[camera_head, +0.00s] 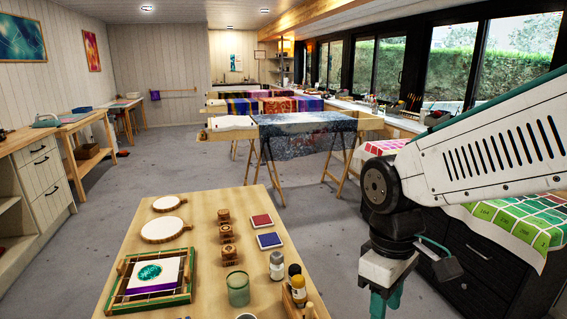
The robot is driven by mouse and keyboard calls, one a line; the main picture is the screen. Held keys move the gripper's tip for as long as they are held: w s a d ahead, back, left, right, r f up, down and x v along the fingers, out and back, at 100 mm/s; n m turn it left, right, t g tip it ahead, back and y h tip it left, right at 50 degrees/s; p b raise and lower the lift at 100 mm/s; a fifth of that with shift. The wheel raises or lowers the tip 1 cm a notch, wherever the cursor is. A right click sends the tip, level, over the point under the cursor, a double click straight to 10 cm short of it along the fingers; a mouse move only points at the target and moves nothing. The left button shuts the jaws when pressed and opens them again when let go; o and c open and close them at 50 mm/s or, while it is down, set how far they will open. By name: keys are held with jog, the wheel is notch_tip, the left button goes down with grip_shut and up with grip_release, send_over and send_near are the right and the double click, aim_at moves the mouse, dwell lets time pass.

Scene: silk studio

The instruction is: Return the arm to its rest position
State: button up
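My arm enters from the right edge, a white link with black vents and a dark joint. My gripper (386,304) hangs down at its end, at the bottom of the picture, right of the wooden table (190,215). Its teal finger parts are cut off by the lower frame edge, so I cannot tell whether it is open or shut. Nothing held shows in the visible part.
The near table carries a framed silk piece (153,275), two round discs (163,230), wooden stamps (227,232), ink pads (270,240), and jars (238,288). A black drawer cabinet (480,250) stands right. Grey floor (170,172) is clear between the left counter and near table.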

jog(key=s+d+r+m+t, duration=0.2)
jog(key=s+d+r+m, duration=0.4)
jog(key=s+d+m, duration=0.2)
jog(key=shift+s+d+m+t, duration=0.3)
jog(key=shift+s+d+t, duration=0.1)
jog(key=shift+s+d, duration=0.5)
